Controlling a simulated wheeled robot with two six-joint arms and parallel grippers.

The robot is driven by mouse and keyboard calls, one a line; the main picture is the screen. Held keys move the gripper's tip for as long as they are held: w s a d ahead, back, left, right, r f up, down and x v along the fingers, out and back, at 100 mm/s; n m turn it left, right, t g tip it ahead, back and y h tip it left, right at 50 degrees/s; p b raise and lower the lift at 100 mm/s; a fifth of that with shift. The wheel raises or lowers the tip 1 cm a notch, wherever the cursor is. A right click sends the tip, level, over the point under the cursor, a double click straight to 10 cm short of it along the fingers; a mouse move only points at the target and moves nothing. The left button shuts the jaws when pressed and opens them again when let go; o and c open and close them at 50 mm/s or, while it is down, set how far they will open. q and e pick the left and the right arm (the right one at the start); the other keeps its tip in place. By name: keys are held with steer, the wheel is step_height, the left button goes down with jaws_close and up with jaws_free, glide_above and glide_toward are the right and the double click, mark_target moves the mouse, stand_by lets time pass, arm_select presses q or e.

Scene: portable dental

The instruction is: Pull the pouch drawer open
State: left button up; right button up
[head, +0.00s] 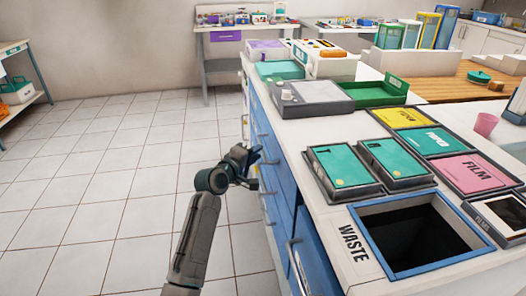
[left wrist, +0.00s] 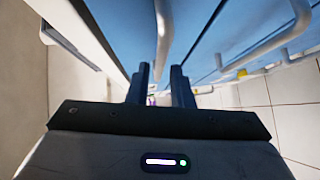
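The blue cabinet front (head: 284,185) runs below the white counter, with several grey bar handles. I see no label naming the pouch drawer. My left gripper (head: 254,160) is beside the upper part of this front, close to the handles. In the left wrist view, my left gripper (left wrist: 160,88) has its two dark fingers apart with a narrow gap. A pale bar handle (left wrist: 164,32) runs down toward that gap. I cannot tell if the fingers touch it. Another handle (left wrist: 265,45) is to the right. The drawer fronts look closed. My right gripper is out of view.
The counter holds a waste opening (head: 410,236), teal boxes (head: 341,165), a grey device (head: 312,95) and a green tray (head: 378,92). The tiled floor (head: 110,180) left of the cabinet is clear. A side table (head: 230,33) stands at the back.

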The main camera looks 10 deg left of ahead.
arm_select(q)
steer(key=shift+x, duration=2.2)
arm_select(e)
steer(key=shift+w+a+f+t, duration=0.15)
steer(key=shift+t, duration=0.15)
arm_select(q)
steer(key=shift+c, duration=0.4)
jaws_close()
